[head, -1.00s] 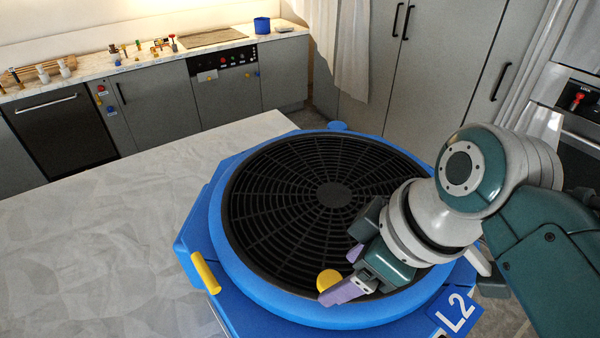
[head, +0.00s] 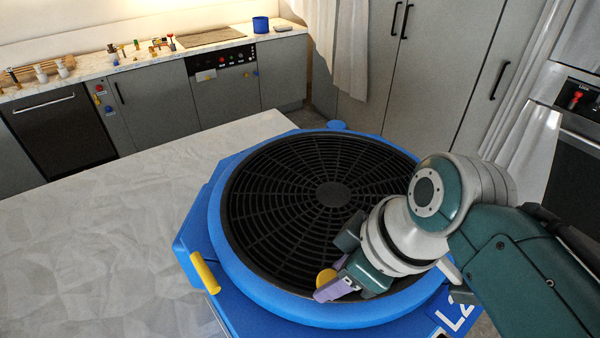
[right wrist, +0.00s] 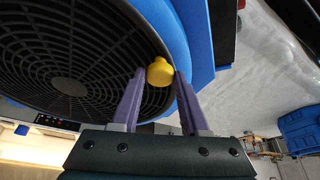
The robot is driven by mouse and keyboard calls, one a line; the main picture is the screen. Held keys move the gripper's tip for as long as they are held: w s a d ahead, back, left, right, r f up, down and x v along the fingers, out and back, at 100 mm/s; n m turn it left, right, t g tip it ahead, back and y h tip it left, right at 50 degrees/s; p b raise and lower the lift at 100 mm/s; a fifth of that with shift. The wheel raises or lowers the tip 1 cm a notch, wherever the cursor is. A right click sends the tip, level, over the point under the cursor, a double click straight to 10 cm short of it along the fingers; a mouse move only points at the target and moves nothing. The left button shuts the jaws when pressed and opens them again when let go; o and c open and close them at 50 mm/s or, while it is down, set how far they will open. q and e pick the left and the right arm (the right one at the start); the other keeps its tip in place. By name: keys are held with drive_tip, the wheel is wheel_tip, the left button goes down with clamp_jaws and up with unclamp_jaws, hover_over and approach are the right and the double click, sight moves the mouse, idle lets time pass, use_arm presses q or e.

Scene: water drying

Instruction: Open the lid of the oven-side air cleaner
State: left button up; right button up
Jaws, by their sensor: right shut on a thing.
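The air cleaner is a big blue unit (head: 212,235) with a round black grille lid (head: 290,180), lying flat at the counter's corner. A yellow knob (head: 325,277) sits at the lid's near edge. My right gripper (head: 336,285) is at that knob, its purple fingers shut on it. In the right wrist view the yellow knob (right wrist: 160,72) shows between the tips of the right gripper (right wrist: 158,78), beside the black grille (right wrist: 70,60). The lid looks closed, flush in the blue ring. My left gripper is not in view.
A yellow handle (head: 205,272) sticks out on the unit's left side. A blue L2 label (head: 452,312) is partly hidden by my right arm. The pale countertop (head: 90,230) to the left is bare. Grey cabinets and an oven (head: 578,150) stand behind and at right.

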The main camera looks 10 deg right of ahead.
clamp_jaws()
idle(0.8)
